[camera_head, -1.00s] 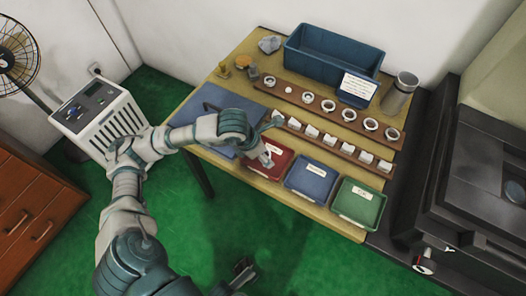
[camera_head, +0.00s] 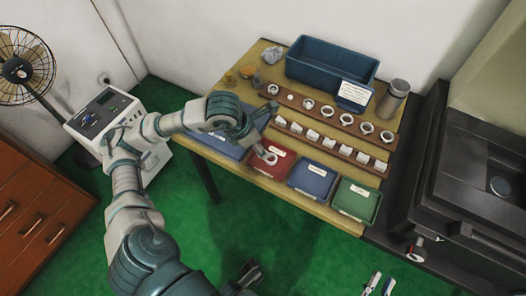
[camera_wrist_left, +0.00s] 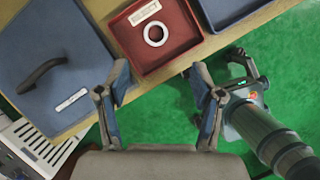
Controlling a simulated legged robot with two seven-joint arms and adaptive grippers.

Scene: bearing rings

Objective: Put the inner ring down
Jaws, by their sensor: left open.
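The inner ring, a pale metal ring (camera_wrist_left: 155,44), lies flat in the red tray (camera_wrist_left: 190,38) beside its white label, apart from any finger. In the head view the ring (camera_head: 269,157) shows small inside the red tray (camera_head: 283,168) at the table's front edge. My left gripper (camera_wrist_left: 160,75) is open and empty, its two fingers apart, with the tray beyond them. In the head view it is over the table near the red tray, partly hidden by its own arm. My right gripper (camera_head: 379,284) shows only its fingertips at the bottom edge, apart, with nothing visible between them.
A blue tray (camera_head: 314,179) and a green tray (camera_head: 356,201) stand right of the red one. Behind are two wooden racks with several rings, a large blue bin (camera_head: 331,70) and a grey cylinder (camera_head: 393,98). A blue panel with a handle (camera_wrist_left: 62,60) lies left.

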